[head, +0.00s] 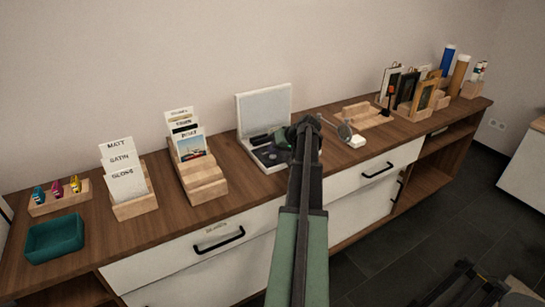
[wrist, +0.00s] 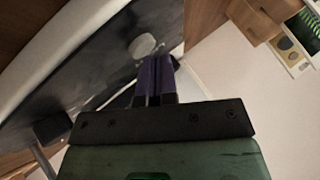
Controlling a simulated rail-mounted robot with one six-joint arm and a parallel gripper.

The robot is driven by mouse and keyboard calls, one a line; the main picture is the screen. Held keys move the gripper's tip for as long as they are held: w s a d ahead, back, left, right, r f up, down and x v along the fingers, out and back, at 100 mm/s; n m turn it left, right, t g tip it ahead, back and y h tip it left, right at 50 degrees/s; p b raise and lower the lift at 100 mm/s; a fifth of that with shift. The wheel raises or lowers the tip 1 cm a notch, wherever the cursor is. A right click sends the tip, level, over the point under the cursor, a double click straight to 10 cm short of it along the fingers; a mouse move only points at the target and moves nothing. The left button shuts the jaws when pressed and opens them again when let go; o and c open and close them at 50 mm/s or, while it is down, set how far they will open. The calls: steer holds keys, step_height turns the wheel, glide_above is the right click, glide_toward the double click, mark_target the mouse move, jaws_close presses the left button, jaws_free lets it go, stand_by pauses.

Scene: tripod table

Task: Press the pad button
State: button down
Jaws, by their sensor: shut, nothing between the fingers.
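An open white case (head: 264,104) with its lid raised stands on the wooden cabinet top, with a dark panel (head: 269,156) inside its base. In the wrist view, a pale round button-like disc (wrist: 142,46) sits on a dark surface (wrist: 105,52) with a light rim. I cannot tell for certain that it is the pad button. My gripper (wrist: 156,64) is shut and empty, its purple fingers side by side just below the disc in that picture. Whether they touch it is not clear. In the head view my arm ends at the case's right side and hides part of the panel and the fingertips.
Wooden card holders (head: 199,178) stand left of the case, and a teal tray (head: 54,240) at far left. The cabinet top (head: 232,160) is bare beside the case.

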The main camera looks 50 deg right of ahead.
stand_by(0.3)
steer(key=shift+r+p, duration=0.65)
steer(key=shift+p, duration=0.05)
step_height(320, 180, up, 6)
steer(key=p, duration=0.6)
